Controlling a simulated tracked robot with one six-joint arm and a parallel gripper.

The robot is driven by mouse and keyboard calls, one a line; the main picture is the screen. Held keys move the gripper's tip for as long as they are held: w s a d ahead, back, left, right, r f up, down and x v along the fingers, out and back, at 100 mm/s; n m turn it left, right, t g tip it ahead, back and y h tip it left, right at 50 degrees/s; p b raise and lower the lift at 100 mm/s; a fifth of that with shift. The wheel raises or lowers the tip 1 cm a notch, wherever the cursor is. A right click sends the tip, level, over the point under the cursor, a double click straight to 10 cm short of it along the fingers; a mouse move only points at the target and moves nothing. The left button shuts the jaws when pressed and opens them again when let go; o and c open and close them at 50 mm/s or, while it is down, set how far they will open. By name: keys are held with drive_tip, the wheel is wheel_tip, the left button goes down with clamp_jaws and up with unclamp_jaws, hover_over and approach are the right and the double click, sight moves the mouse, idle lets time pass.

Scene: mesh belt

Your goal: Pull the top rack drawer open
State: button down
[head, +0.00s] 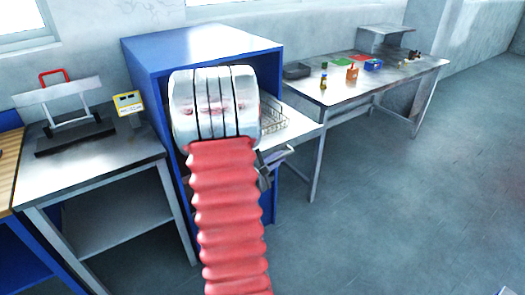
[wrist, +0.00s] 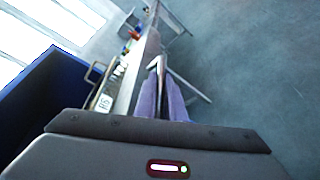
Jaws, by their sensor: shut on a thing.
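The blue rack (head: 150,62) stands ahead in the head view, with my arm covering most of its open front. A wire-sided drawer (head: 273,119) shows at its right side, past my arm; how far it is out is hard to tell. My gripper (head: 278,157) is low to the right of the arm, partly hidden by it. In the wrist view my gripper's two fingers (wrist: 163,98) are close together on a thin metal bar, the drawer handle (wrist: 158,64). A white label (wrist: 104,102) lies left of the fingers.
A steel bench (head: 85,160) with a scale-like device (head: 128,103) stands left of the rack. A long table (head: 345,92) with small coloured items and a dark tray (head: 297,71) stands to the right. The grey floor (head: 400,220) at the right front is clear.

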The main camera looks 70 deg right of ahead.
drive_tip(key=shift+s+a, duration=0.55)
drive_tip(key=shift+a, duration=0.1)
drive_tip(key=shift+f, duration=0.1)
drive_tip(key=c, duration=1.8)
unclamp_jaws()
drive_tip(key=shift+c, duration=0.2)
drive_tip(key=v, duration=1.3)
drive_tip(key=shift+a, duration=0.35)
drive_tip(key=shift+w, duration=0.15)
